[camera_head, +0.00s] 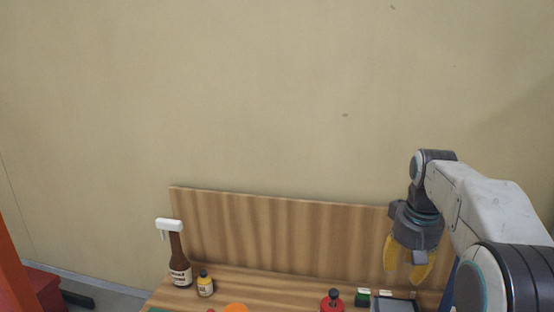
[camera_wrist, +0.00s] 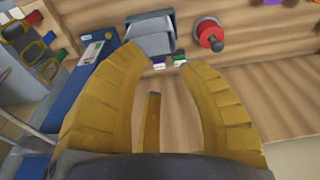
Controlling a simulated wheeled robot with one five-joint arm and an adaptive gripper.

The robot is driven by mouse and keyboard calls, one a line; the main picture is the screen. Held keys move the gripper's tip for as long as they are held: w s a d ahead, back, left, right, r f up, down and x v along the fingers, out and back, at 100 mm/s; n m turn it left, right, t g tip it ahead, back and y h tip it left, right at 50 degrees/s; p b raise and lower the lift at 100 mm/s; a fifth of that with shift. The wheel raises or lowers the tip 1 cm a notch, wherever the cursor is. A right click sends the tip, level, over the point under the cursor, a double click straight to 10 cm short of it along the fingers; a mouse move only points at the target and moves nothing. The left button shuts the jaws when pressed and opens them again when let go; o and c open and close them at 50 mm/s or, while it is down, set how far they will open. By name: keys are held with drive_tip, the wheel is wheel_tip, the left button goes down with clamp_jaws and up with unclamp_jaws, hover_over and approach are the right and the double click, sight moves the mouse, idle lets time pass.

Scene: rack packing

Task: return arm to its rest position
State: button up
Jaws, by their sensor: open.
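My gripper (camera_head: 406,262) has yellow fingers and hangs from the arm at the right in the head view, pointing down above the right part of the wooden bench.
The wooden bench (camera_head: 262,281) has a tall backboard. A grey container (camera_wrist: 150,37) and a blue box (camera_wrist: 88,75) lie near my gripper. The wall above is bare.

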drive_tip(key=s+a+f+t, duration=0.1)
drive_tip(key=s+a, duration=0.3)
drive_tip(key=s, duration=0.8)
drive_tip(key=s+a+f+n+t, duration=0.1)
drive_tip(key=s+a+f, duration=0.3)
drive_tip(key=s, duration=0.8)
drive_tip(key=shift+s+a+f+t, duration=0.25)
drive_tip(key=shift+s+a+t, duration=0.15)
drive_tip(key=shift+a, duration=0.15)
drive_tip(key=shift+w, duration=0.1)
